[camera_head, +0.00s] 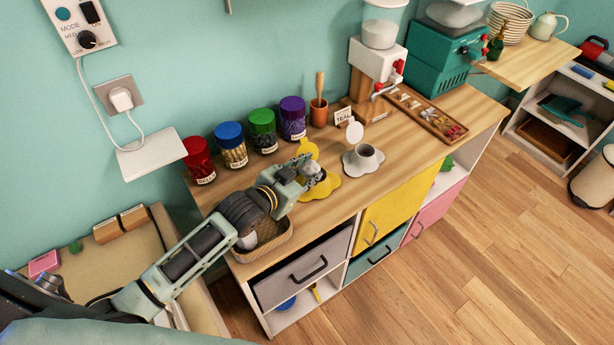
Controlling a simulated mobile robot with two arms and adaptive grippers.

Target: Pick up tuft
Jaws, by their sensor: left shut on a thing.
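My left gripper (314,174) reaches over the wooden counter (340,205) from the left. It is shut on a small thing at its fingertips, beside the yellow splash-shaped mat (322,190). The thing is mostly hidden by the fingers; I take it for the tuft but cannot make out its shape. A yellow upright round lid (308,148) stands just behind the gripper. To the right, a grey cup (365,157) with an open white lid stands on a grey splash-shaped mat (349,168). My right gripper is not in view.
Red, blue-lidded, green and purple jars (292,118) line the wall side. A wicker basket (268,250) sits under my left arm. A wooden tray (425,114) with small items, a dispenser (375,70) and a teal machine (440,58) stand right. Open floor (480,250) lies in front.

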